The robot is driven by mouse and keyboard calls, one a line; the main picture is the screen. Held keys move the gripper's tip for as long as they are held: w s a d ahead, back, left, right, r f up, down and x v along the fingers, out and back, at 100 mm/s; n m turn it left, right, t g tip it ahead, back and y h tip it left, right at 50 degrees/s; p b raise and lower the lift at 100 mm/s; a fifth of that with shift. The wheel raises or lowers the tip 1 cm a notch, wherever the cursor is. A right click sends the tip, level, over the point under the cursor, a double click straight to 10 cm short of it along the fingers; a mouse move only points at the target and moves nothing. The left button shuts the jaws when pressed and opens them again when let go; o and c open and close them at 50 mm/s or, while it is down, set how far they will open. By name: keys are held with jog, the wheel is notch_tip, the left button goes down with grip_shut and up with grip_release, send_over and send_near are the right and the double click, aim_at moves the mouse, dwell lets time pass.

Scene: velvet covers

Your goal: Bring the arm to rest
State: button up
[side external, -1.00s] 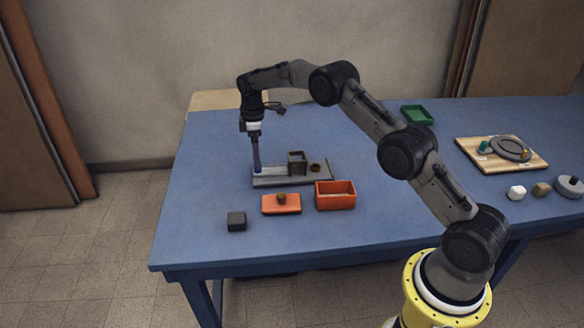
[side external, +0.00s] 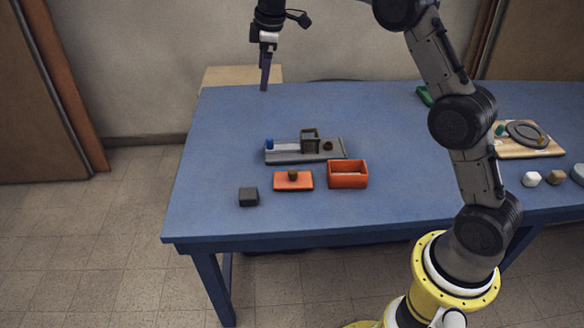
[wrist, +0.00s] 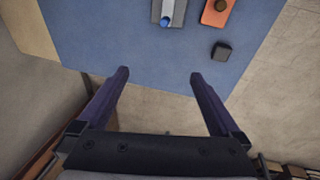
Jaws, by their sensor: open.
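My gripper (side external: 265,78) is raised high above the far left edge of the blue table (side external: 225,205). In the wrist view my gripper (wrist: 158,75) shows two dark purple fingers spread wide with nothing between them. It is apart from every object on the table. My arm reaches up from its yellow base at the lower right.
A grey fixture (side external: 285,157) with a blue knob (side external: 269,143) and an open box frame (side external: 310,141) lies mid-table. Near it are an orange lid (side external: 283,185), an orange box (side external: 347,181) and a dark block (side external: 248,196). A wooden board (side external: 545,150) lies right. The table's far left is clear.

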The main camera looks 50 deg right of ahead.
jog(key=s+a+r+m+t, duration=0.1)
jog(key=s+a+r, duration=0.2)
jog(key=s+r, duration=0.6)
jog(key=s+a+r+m+t, duration=0.15)
jog(key=s+r, duration=0.35)
jog(key=s, duration=0.8)
jog(key=s+a+f+m, duration=0.1)
jog(key=s+f+m, duration=0.2)
jog(key=s+f, duration=0.3)
jog(key=s+a+f+m, duration=0.1)
jog(key=s+f+m, duration=0.3)
jog(key=s, duration=0.9)
notch_tip(320, 180, down, 3)
jog(key=shift+s+a+r, duration=0.1)
jog(key=shift+s+a, duration=0.05)
